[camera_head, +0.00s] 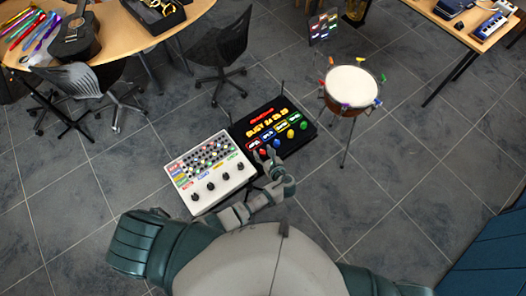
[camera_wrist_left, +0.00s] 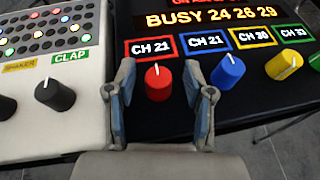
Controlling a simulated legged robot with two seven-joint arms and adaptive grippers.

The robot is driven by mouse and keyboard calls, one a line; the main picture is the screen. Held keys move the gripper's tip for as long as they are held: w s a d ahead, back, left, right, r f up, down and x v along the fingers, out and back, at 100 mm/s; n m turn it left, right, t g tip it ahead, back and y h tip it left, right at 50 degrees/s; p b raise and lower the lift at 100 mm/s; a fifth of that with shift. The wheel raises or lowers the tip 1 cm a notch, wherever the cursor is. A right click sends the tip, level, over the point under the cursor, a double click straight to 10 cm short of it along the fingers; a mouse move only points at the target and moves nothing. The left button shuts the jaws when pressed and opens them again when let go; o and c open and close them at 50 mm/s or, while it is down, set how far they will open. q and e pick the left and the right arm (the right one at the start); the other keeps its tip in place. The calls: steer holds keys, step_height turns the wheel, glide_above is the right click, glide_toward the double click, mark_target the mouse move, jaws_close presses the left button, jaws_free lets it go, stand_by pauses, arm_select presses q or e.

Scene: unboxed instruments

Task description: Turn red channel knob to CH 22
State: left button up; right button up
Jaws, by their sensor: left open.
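The red channel knob (camera_wrist_left: 158,84) sits on the black panel, under a red-framed display (camera_wrist_left: 151,48) reading CH 21. My left gripper (camera_wrist_left: 166,98) is open, with one finger on each side of the red knob; I cannot tell whether they touch it. The black panel (camera_head: 285,147) also shows in the head view, with my left gripper (camera_head: 269,157) at its front left edge. A blue knob (camera_wrist_left: 228,70) under a second CH 21 display stands just right of the right finger. The lit sign (camera_wrist_left: 215,17) reads BUSY 24 26 29. My right gripper is out of view.
A yellow knob (camera_wrist_left: 284,66) under CH 30 stands farther right. A white drum machine (camera_head: 212,168) with black knobs adjoins the panel on the left. A drum (camera_head: 351,86) on a stand and a black chair (camera_head: 220,62) stand behind.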

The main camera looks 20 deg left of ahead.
arm_select(q)
steer(key=v, duration=1.1)
steer(key=shift+d, duration=0.15)
steer(key=shift+s+r, duration=0.1)
